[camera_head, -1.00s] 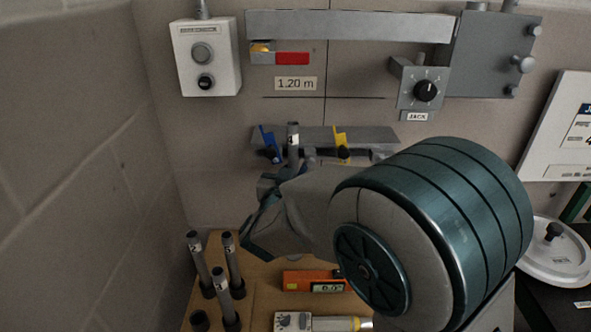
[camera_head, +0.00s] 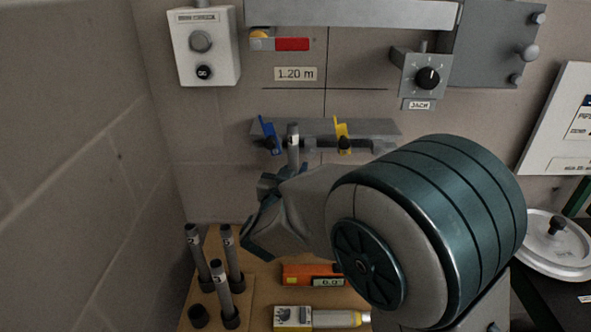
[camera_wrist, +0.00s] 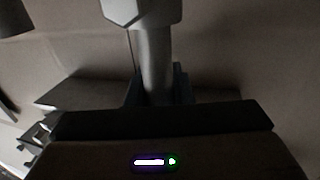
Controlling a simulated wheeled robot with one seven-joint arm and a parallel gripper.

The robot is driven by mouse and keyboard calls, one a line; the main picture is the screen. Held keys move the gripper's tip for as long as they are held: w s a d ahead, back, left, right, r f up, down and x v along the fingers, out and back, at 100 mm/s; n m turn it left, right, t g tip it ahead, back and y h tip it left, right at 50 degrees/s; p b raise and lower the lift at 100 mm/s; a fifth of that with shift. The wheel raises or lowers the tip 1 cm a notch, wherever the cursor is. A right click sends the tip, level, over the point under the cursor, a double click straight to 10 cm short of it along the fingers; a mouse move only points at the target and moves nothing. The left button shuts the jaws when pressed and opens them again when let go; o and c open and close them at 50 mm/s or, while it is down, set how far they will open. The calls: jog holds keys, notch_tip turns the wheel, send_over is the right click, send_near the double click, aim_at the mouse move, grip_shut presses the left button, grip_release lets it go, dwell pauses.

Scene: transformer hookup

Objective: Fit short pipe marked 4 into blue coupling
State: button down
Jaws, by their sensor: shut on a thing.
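My gripper (camera_head: 268,205) is shut on a grey short pipe (camera_head: 293,150), which stands upright above it with a mark near its top that looks like 4. In the wrist view the pipe (camera_wrist: 154,62) rises from behind the dark fingers (camera_wrist: 160,120). The blue coupling, with its blue lever (camera_head: 268,131), is on a grey wall bracket (camera_head: 375,128), just left of the pipe's top in the picture. Pipe and coupling look apart, but the depth between them is hard to judge. The pipe's lower end is hidden by my gripper.
A yellow-levered coupling (camera_head: 342,136) sits right of the pipe on the same bracket. Below, a wooden board (camera_head: 258,285) holds several upright pipes (camera_head: 222,285) and an empty socket (camera_head: 198,316). An orange instrument (camera_head: 300,273) lies nearby. A jack dial box (camera_head: 420,77) is on the wall.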

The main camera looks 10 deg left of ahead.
aim_at(295, 156)
jog(key=shift+f+b, duration=0.45)
jog(key=shift+f, duration=0.15)
jog(key=c, duration=1.2)
grip_release()
jog(key=shift+r, duration=0.1)
notch_tip(295, 156, up, 5)
jog(key=p, duration=0.4)
